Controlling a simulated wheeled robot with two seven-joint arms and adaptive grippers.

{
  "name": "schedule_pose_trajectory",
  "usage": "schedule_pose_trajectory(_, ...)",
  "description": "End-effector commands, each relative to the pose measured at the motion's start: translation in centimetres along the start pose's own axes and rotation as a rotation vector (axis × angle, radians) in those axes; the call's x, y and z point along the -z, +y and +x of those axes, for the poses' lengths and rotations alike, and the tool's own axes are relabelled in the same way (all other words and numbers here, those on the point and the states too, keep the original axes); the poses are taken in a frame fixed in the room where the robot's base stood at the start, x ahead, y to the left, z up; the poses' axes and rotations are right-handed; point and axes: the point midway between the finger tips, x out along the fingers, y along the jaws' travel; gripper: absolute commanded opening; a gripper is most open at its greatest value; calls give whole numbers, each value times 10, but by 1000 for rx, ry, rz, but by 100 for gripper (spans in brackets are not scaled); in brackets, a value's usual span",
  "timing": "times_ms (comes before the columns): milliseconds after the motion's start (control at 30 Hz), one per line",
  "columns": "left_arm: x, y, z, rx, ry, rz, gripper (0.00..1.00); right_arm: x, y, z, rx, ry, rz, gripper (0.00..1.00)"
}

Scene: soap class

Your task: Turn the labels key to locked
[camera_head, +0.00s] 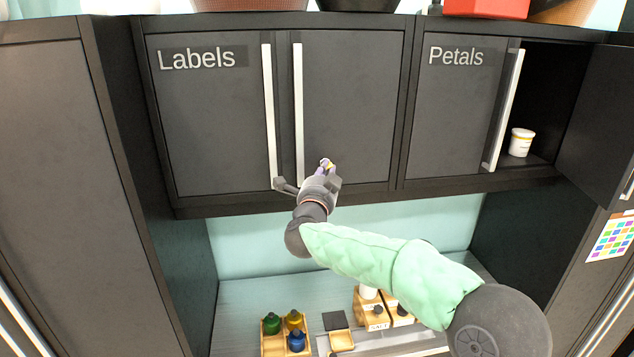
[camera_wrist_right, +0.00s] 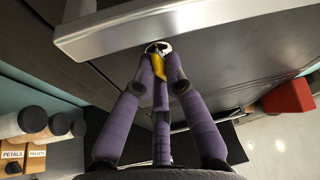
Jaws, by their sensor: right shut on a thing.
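The Labels cabinet (camera_head: 215,110) hangs on the wall at the upper left of the head view, with both dark doors closed and two vertical silver handles. A small yellow key (camera_wrist_right: 158,70) sits at a round lock (camera_wrist_right: 157,47) low on its right-hand door, beside the handle. My right gripper (camera_head: 325,168) is at this lock, its purple fingers (camera_wrist_right: 160,75) shut on the key. The fingers hide part of the key and lock, so I cannot tell the lock's setting. My left gripper is not in view.
The Petals cabinet (camera_head: 440,120) is on the right, its right door (camera_head: 600,120) swung open, showing a white jar (camera_head: 521,143). Below, bottles in a wooden tray (camera_head: 274,348) and labelled boxes stand on the counter (camera_head: 240,300). A silver handle (camera_wrist_right: 170,25) is close to my fingers.

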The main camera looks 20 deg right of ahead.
Motion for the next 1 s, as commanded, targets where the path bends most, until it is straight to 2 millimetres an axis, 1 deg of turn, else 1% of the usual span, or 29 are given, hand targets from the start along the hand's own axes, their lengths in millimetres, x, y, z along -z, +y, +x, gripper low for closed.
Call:
schedule_pose_trajectory(33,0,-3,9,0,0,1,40,-2,6,0,16,-2,-42,0)
schedule_pose_trajectory(100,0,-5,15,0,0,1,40,-2,6,0,42,-3,-103,0)
schedule_pose_trajectory(700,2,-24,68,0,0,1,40,1,8,1,260,-5,-631,0)
schedule_pose_trajectory(1000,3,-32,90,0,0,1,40,3,7,2,362,-4,-874,0)
